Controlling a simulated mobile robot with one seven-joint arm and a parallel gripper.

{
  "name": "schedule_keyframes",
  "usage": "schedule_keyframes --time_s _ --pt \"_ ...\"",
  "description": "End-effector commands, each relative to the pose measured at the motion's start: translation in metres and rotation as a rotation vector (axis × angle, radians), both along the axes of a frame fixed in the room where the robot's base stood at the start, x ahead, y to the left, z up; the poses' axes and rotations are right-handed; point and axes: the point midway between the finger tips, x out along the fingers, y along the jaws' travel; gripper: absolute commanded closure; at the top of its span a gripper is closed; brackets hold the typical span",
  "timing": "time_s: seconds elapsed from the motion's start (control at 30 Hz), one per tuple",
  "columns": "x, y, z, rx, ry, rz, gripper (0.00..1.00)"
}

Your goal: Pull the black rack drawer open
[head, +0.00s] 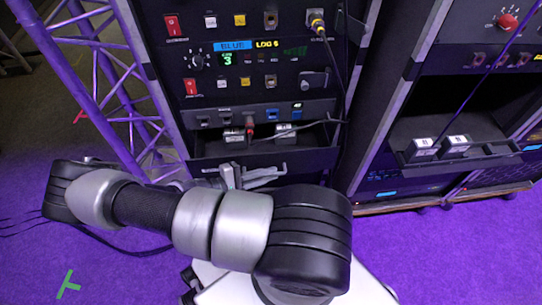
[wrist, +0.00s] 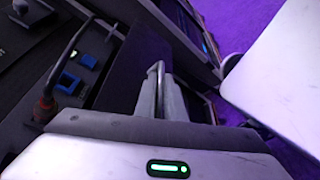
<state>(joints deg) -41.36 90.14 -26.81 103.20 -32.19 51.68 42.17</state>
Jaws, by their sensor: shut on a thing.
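The black rack drawer (head: 318,160) is low in the left rack, below a dark recess. Its dark front panel (wrist: 122,75) fills the middle of the wrist view. A thin metal bar handle (wrist: 156,70) stands off that panel. My gripper (head: 236,176) is in front of the drawer in the head view, partly hidden by my arm. In the wrist view, my gripper's fingers (wrist: 161,98) are shut on the handle.
White-labelled items (head: 285,130) and cables lie in the recess above. A purple truss (head: 110,75) stands to the left. A second rack (head: 410,100) stands to the right. Purple floor (head: 430,255) is clear in front of it.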

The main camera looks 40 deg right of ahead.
Motion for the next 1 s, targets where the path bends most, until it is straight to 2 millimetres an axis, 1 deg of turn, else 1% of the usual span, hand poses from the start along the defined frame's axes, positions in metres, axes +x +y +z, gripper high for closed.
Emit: schedule_keyframes --time_s 0.03,0.3,0.4,0.6,0.8,1.0 --pt "-0.013 0.008 0.003 0.000 0.006 0.003 1.00" --pt "-0.077 0.047 0.002 -0.001 0.005 0.003 1.00" --pt "-0.099 0.061 0.002 0.000 0.005 0.003 1.00" --pt "-0.138 0.085 0.001 -0.001 0.003 0.002 1.00" --pt "-0.164 0.101 0.000 0.000 0.002 0.001 1.00" --pt "-0.178 0.109 0.000 0.000 0.000 0.000 1.00"
